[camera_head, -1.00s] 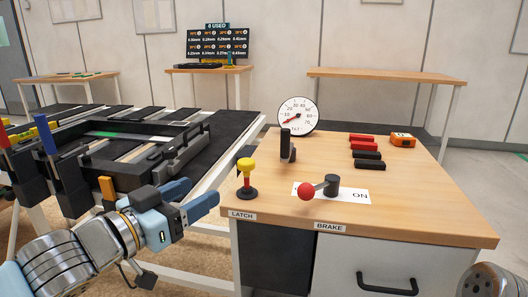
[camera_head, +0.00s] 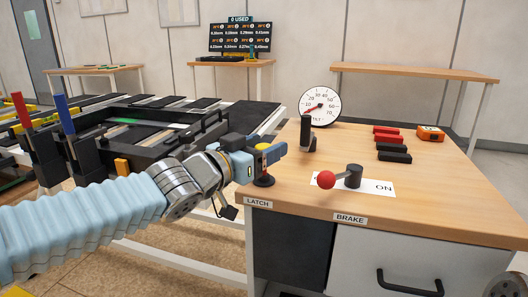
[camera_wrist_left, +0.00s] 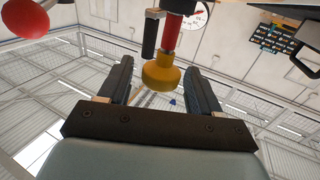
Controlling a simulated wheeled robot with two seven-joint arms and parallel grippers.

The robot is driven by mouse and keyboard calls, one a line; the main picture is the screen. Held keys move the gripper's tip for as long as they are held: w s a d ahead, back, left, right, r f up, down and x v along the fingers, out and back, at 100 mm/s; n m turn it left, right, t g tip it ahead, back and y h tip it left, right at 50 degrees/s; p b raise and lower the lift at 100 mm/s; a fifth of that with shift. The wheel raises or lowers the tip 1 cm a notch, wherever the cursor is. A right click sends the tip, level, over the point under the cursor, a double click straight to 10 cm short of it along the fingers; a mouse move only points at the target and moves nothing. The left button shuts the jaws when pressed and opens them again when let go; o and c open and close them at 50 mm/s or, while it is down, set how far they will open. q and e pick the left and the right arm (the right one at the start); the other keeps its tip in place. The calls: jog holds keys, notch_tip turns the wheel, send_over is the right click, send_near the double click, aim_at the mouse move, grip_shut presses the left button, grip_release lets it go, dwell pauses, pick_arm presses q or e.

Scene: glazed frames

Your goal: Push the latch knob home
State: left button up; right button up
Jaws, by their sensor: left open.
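The latch knob has a yellow head (camera_head: 262,147) on a red stem above a round black base (camera_head: 264,181), upright near the front left of the desk by the LATCH label (camera_head: 258,203). My left gripper (camera_head: 272,153) is level with the head and partly hides it. In the left wrist view, the yellow head (camera_wrist_left: 161,73) lies between the two open fingers (camera_wrist_left: 161,68), with a visible gap on each side. The red stem (camera_wrist_left: 172,36) shows there too.
The brake lever with a red ball (camera_head: 326,180) is right of the latch, by an ON plate (camera_head: 380,188). A black upright handle (camera_head: 306,132) and a dial gauge (camera_head: 320,104) stand behind. Black and red blocks lie at the right. A frame fixture (camera_head: 150,135) fills the left.

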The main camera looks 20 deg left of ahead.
pick_arm(q)
jog(key=shift+w+d, duration=0.1)
jog(key=shift+w, duration=0.1)
jog(key=shift+c, duration=0.2)
grip_shut()
notch_tip(320, 180, down, 4)
jog(key=b, duration=0.3)
jog(key=shift+o, duration=0.2)
grip_release()
jog(key=shift+r, duration=0.1)
jog(key=shift+s+r, duration=0.1)
